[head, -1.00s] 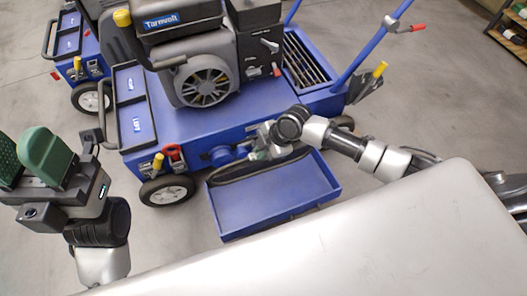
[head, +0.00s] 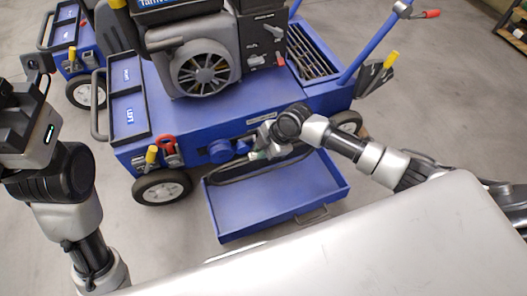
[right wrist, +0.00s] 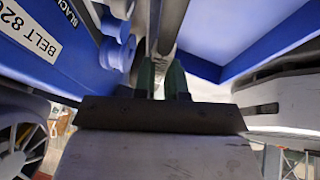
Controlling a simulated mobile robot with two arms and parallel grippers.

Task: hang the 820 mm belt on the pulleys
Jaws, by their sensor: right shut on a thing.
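The belt (head: 222,181) is a thin dark loop, seen along the back of the open blue drawer in the head view. My right gripper (head: 258,152) is at the cart's front, just right of the blue pulleys (head: 221,151). In the right wrist view its green fingers (right wrist: 161,78) are shut on a grey strip of the belt (right wrist: 171,22). Blue pulley parts (right wrist: 116,45) show left of the fingers there. I cannot tell whether the belt touches a pulley. My left gripper (head: 22,105) is at the left edge; its fingertips are out of view.
The blue cart (head: 190,118) carries an engine (head: 203,68). Its drawer (head: 275,205) stands open below the pulleys. A label reading "BELT 820" (right wrist: 30,32) is on the panel. A red and a yellow handle (head: 152,154) sit left of the pulleys. A second cart (head: 75,65) stands behind left.

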